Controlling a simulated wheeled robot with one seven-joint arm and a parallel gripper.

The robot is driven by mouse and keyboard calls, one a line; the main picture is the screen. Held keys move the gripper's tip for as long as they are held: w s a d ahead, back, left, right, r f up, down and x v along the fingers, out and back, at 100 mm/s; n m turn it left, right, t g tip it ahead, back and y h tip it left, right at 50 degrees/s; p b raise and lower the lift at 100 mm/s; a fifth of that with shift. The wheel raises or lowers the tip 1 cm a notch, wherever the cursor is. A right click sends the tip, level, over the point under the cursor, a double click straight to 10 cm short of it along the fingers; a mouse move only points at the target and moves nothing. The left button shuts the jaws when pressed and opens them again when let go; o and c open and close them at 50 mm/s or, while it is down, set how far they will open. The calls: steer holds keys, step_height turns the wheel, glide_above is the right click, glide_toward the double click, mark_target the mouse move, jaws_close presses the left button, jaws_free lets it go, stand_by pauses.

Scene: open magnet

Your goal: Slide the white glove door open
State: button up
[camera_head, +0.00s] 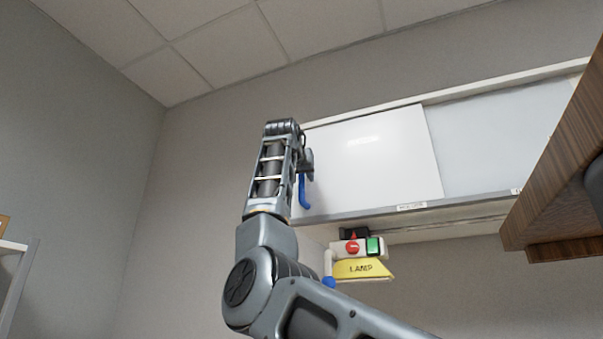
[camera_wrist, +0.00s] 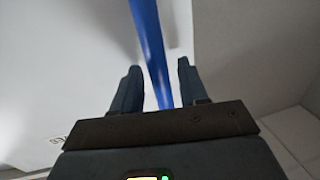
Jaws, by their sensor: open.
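The white sliding door (camera_head: 385,160) is the left panel of a wall cabinet in the head view. A blue handle (camera_head: 304,192) stands upright near its left edge. My gripper (camera_head: 307,163) is at this handle, partly hidden by my arm. In the wrist view, my gripper (camera_wrist: 158,68) is open. The blue handle (camera_wrist: 150,40) runs between its two fingers, with a gap on each side. The door surface fills the left of the wrist view.
A paler grey-white panel (camera_head: 500,135) lies right of the door. A brown wooden piece (camera_head: 560,165) juts in at right.

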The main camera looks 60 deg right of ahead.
steer(key=shift+w+d, duration=0.1)
steer(key=shift+d, duration=0.25)
steer(key=shift+c, duration=0.4)
jaws_close()
